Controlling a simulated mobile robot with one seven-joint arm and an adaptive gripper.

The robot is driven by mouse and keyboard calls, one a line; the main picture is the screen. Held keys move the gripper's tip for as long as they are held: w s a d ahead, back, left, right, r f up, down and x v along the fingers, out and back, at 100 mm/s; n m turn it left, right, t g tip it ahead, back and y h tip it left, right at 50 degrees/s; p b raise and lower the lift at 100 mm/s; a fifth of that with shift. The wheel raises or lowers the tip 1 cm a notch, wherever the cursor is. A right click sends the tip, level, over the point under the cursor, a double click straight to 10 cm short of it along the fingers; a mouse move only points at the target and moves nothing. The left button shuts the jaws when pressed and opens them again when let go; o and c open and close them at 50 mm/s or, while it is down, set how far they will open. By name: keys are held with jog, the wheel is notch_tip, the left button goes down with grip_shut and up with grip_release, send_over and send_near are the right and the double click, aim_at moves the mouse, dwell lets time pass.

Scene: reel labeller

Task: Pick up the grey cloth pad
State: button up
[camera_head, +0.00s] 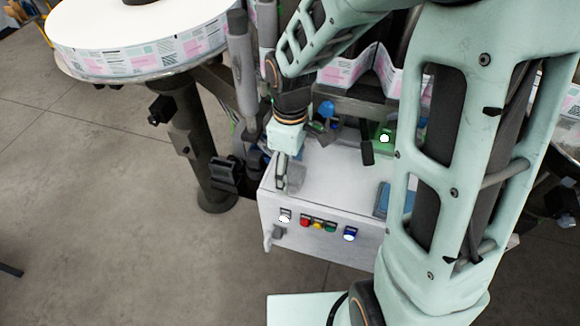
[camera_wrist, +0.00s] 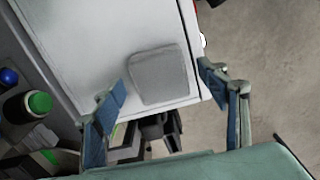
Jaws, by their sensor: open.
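The grey cloth pad (camera_wrist: 160,72) lies flat on the white top of the control box (camera_wrist: 100,35), close to its edge, in the wrist view. It is a rounded square. My gripper (camera_wrist: 163,92) is open, with one blue-padded finger on each side of the pad in the picture. Both fingers look apart from it; the height gap is hard to tell. In the head view my gripper (camera_head: 283,176) points down over the front left corner of the box, and the pad (camera_head: 296,177) is partly hidden beside it.
The box front carries several coloured buttons, including a red one (camera_head: 305,222) and a blue one (camera_head: 349,234). A blue item (camera_head: 382,199) lies on the box top, partly behind my arm. A large label reel (camera_head: 150,45) stands at upper left. Floor is open at left.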

jog(key=shift+f, duration=0.5)
jog(key=c, duration=1.1)
